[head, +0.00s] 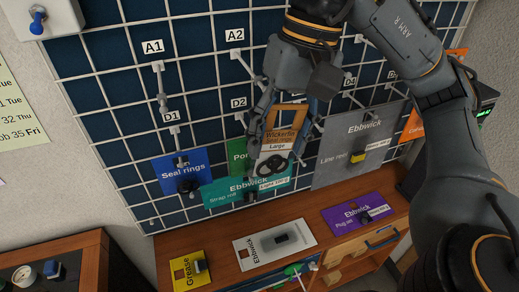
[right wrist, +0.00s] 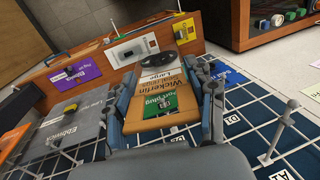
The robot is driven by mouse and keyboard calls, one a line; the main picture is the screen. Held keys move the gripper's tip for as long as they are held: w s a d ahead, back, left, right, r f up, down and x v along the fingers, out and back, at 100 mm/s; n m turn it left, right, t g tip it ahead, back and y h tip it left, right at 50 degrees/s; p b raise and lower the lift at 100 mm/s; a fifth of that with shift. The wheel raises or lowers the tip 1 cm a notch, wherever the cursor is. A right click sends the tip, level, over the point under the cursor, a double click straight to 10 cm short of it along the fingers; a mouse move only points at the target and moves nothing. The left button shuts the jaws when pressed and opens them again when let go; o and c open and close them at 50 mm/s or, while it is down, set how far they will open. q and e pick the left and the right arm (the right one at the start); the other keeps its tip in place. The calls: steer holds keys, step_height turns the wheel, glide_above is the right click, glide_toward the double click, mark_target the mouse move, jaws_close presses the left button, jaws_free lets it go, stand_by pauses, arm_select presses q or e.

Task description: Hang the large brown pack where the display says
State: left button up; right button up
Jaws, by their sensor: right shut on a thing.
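The large brown pack (head: 285,118) reads "Wickerlin Seal rings Large" and shows dark rings at its lower end. My right gripper (head: 281,142) is shut on it and holds it in front of the grid wall (head: 110,85), near the D2 label (head: 238,102). In the right wrist view the pack (right wrist: 160,103) sits between the two fingers (right wrist: 167,112). A dark device with green text, perhaps the display (head: 487,113), stands at the right edge, mostly hidden by my arm; I cannot read it. My left gripper is not in view.
Hooks stick out under labels A1 (head: 153,47), A2 (head: 235,37) and D1 (head: 171,116). A blue pack (head: 180,170), teal pack (head: 222,194) and grey pack (head: 350,150) hang low. Yellow (head: 188,272), white (head: 262,250) and purple (head: 352,212) packs are on the wooden bench (head: 215,236).

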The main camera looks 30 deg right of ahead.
mark_target(262, 90)
steer(key=shift+w+r, duration=0.1)
steer(key=shift+r, duration=0.35)
steer(key=shift+w, duration=0.75)
steer(key=shift+w+d+f+p, duration=0.1)
steer(key=shift+w+d+p, duration=0.2)
steer(key=shift+w, duration=0.75)
steer(key=shift+w+d+f+p, duration=0.1)
steer(key=shift+w+d+p, duration=0.2)
steer(key=shift+w, duration=0.8)
steer(key=shift+w+d+f+p, duration=0.1)
steer(key=shift+w+d+p, duration=0.2)
steer(key=shift+w, duration=0.75)
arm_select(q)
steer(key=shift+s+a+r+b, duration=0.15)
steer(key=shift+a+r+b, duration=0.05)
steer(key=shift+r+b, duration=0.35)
arm_select(e)
steer(key=shift+w+d+f, duration=0.1)
steer(key=shift+w+f, duration=0.35)
steer(key=shift+w, duration=0.3)
steer(key=o, duration=1.1)
